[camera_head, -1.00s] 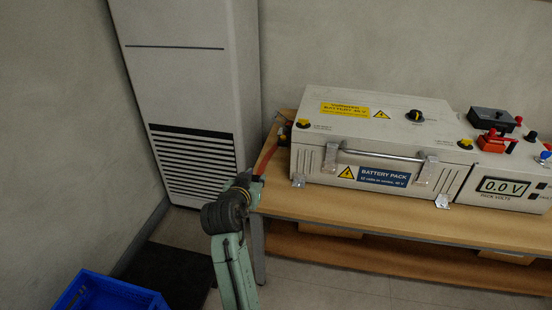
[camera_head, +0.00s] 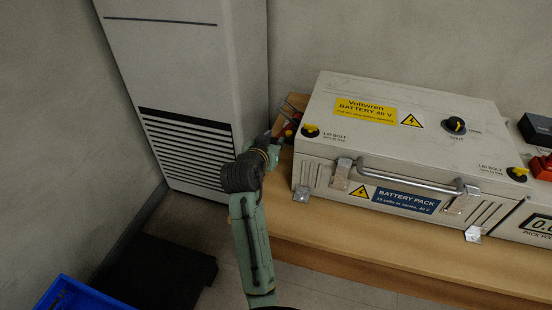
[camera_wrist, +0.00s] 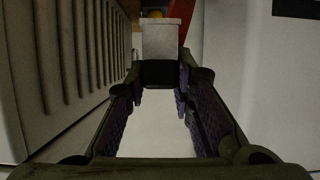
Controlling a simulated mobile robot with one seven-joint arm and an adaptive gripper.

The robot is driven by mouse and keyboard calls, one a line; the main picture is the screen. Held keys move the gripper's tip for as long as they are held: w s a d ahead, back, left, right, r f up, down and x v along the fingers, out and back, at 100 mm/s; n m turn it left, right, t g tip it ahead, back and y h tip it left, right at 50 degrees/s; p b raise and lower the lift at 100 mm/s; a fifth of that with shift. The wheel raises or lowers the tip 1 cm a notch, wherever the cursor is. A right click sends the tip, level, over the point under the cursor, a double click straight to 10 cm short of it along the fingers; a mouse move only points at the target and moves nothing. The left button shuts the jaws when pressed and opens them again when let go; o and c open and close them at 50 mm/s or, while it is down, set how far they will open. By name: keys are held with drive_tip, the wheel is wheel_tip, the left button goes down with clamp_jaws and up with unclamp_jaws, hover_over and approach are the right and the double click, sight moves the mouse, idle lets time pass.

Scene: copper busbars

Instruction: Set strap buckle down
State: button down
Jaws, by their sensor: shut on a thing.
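In the wrist view, a grey, box-like metal piece, which I take for the strap buckle (camera_wrist: 162,40), sits at the far end of my gripper (camera_wrist: 160,82). My gripper is shut on it, with dark, purple-padded fingers on both sides. A red strip, probably the strap (camera_wrist: 184,12), shows just beyond it. In the head view my gripper (camera_head: 277,137) is at the left end of the battery pack (camera_head: 330,135), largely hidden by my wrist. Red parts (camera_head: 291,130) show beside it. Whether the buckle touches the bench is hidden.
The battery pack stands on a wooden bench (camera_head: 350,255), its ribbed side close at left in the wrist view. A tall vented cabinet (camera_head: 190,70) stands left of the bench. A blue crate (camera_head: 75,297) and dark mat (camera_head: 150,265) lie on the floor.

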wheel_tip(320, 180, down, 8)
drive_tip(key=shift+r, duration=0.2)
drive_tip(key=shift+f, duration=0.15)
drive_tip(key=c, duration=1.4)
unclamp_jaws()
